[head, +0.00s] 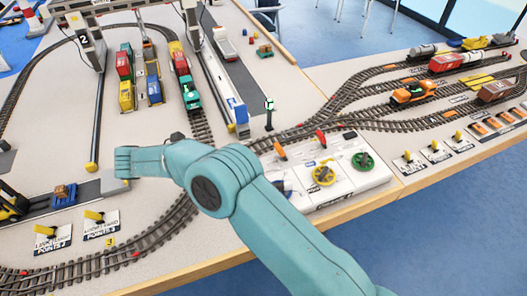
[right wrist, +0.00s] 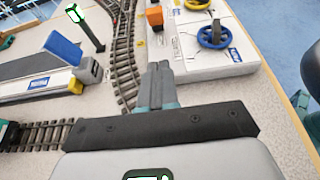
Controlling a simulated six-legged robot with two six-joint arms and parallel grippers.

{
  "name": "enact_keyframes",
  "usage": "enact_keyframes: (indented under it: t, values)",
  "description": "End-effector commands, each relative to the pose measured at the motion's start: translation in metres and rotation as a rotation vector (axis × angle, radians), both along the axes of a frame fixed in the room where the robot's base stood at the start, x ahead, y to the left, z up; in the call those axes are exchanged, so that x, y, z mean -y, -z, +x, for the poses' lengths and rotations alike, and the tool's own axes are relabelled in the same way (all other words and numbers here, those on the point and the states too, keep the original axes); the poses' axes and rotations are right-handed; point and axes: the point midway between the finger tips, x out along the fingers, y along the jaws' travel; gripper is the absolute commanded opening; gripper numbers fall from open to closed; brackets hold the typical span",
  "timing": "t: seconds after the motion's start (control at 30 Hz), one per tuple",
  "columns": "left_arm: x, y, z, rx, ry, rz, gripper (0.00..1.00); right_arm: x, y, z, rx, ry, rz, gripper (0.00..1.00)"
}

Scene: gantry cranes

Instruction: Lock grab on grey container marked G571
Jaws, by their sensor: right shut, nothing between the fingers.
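I cannot make out a grey container marked G571 in either view, and no G571 marking is readable. Two grey gantry crane legs (head: 92,45) and (head: 190,22) stand at the back left in the head view; no grab is clear on them. My right gripper (right wrist: 160,82) shows in the right wrist view, shut and empty, over the bare table beside a white control panel (right wrist: 200,62) with a blue wheel (right wrist: 215,35). In the head view my teal arm crosses from the lower right to the left, and its gripper is not clear there. My left gripper is not in view.
Parked wagons with red, yellow and blue loads (head: 125,75) stand left of a teal locomotive (head: 191,92). A signal post (head: 269,105) stands near the crane rail. A panel with yellow (head: 323,175) and green (head: 363,161) wheels lies at the table's front edge.

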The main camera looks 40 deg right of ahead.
Motion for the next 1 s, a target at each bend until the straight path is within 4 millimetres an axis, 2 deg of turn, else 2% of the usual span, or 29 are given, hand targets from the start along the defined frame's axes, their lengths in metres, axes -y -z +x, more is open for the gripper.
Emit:
enact_keyframes:
  t: [0.1, 0.47, 0.57, 0.97, 1.0]
  values:
    - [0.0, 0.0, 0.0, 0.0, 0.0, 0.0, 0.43, -0.006, -0.003, 0.0, 0.007, -0.014, 0.001, 0.0]
    - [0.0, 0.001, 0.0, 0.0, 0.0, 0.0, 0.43, 0.001, -0.001, 0.0, 0.007, -0.007, 0.002, 0.0]
    - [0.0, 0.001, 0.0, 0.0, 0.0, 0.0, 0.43, 0.013, 0.003, -0.003, 0.005, -0.006, 0.001, 0.0]
    - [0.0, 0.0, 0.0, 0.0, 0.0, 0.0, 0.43, 0.088, 0.033, -0.022, 0.004, -0.004, 0.002, 0.0]
    - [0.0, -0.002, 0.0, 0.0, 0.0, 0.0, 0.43, 0.094, 0.028, -0.023, 0.008, -0.003, 0.002, 0.0]
